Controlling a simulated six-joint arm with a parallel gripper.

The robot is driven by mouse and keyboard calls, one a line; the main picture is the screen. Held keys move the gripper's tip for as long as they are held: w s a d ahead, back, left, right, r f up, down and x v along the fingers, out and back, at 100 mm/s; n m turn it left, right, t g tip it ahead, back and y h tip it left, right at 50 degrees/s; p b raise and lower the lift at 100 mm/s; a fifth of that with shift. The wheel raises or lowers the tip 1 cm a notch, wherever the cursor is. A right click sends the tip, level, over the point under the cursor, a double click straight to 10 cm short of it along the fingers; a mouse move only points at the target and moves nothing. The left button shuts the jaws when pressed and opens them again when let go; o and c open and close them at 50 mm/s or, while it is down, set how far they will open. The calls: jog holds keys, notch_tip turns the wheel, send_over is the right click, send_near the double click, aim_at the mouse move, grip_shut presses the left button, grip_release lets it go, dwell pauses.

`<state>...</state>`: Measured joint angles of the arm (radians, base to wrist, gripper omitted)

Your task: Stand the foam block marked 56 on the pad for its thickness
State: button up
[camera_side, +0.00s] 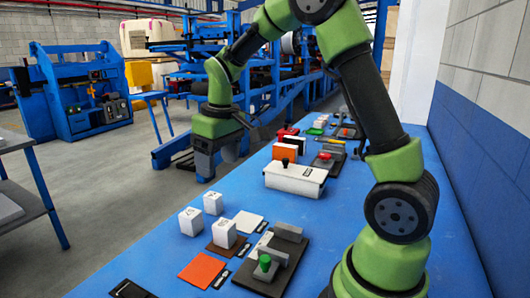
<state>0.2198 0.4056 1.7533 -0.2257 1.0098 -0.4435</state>
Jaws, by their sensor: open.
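The front right block appears to stand on the brown pad. My gripper (205,175) is open and empty, raised behind the blocks near the table's left edge.
Small black labels (222,279) lie beside the pads. A dark fixture with a green knob (264,263) stands right of them. A white box with a black knob (296,180) and several coloured items stand farther back. The blue table (150,250) is bare left of the blocks.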

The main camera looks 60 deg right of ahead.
jog(key=s+a+r+m+t+y, duration=0.1)
jog(key=s+a+r+t, duration=0.2)
jog(key=s, duration=0.5)
jog(key=s+a+r+m+t+y, duration=0.1)
jog(key=s+a+r+m+t, duration=0.1)
jog(key=s+a+r, duration=0.4)
jog(key=s, duration=0.3)
jog(key=shift+s+a+t, duration=0.2)
jog(key=shift+s+t, duration=0.1)
jog(key=shift+t, duration=0.1)
